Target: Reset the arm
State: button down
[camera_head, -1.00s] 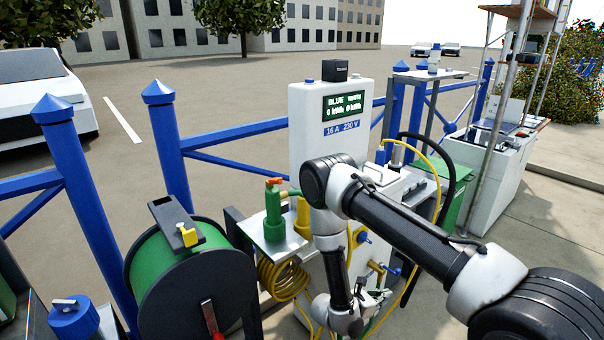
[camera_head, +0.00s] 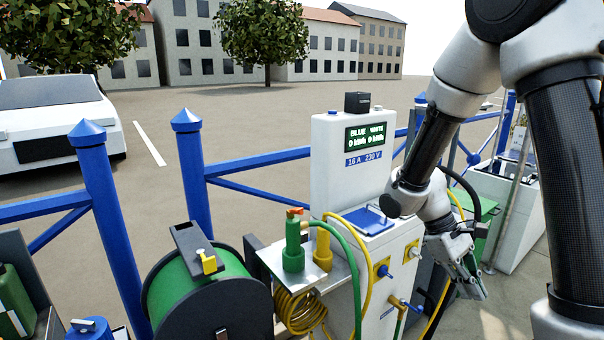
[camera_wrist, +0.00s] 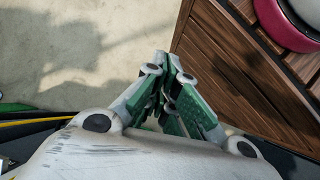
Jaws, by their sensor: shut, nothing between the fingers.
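My gripper (camera_head: 474,276) hangs to the right of the white power pedestal in the head view, pointing down and clear of it. In the wrist view my gripper (camera_wrist: 170,112) has its green-padded fingers together, with nothing between them. My arm is folded up at the right of the head view, its upper part cut off by the top edge. The arm hides part of the pedestal's right side and the things behind it.
The white pedestal (camera_head: 337,185) has a lit display, yellow sockets and hoses. A green hose reel (camera_head: 210,298) stands left of it, before a blue railing (camera_head: 262,156). The wrist view shows a wooden cabinet (camera_wrist: 240,70) at right and bare pale ground (camera_wrist: 90,45) at left.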

jog(key=s+r+m+t+y, duration=0.2)
jog(key=s+r+m+t, duration=0.1)
jog(key=r, duration=0.6)
jog(key=s+r+m+t+y, duration=0.3)
jog(key=s+r+t, duration=0.2)
jog(key=r, duration=0.5)
jog(key=shift+s+d+t, duration=0.25)
jog(key=shift+s+t, duration=0.1)
jog(key=shift+t, duration=0.45)
jog(key=shift+r, duration=0.1)
